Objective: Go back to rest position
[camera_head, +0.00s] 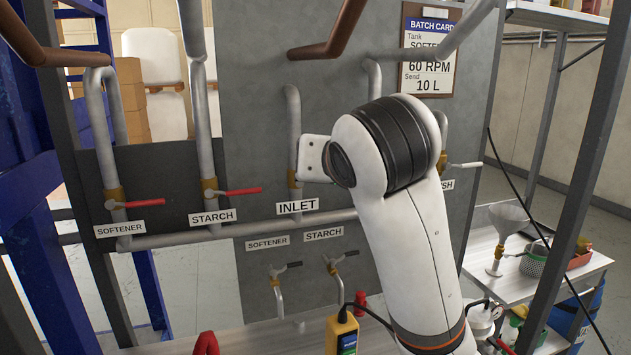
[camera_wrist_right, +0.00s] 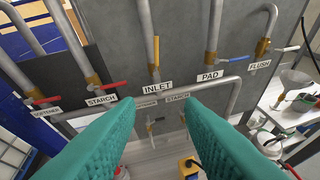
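My right arm (camera_head: 415,240) rises from the lower right of the head view, in front of the grey pipe panel (camera_head: 255,120). Its wrist end is level with the INLET pipe and hides part of the panel, including the PAD label. My right gripper (camera_wrist_right: 158,105) shows in the wrist view as two teal fingers, spread apart with nothing between them. They point at the panel below the INLET label (camera_wrist_right: 157,88). The right fingers are not visible in the head view. My left arm and gripper are in neither view.
Red-handled SOFTENER (camera_head: 145,203) and STARCH (camera_head: 243,191) valves stick out at left. A blue steel frame (camera_head: 40,190) stands far left, a dark post (camera_head: 580,160) at right. A side table (camera_head: 545,260) holds a funnel (camera_head: 508,222).

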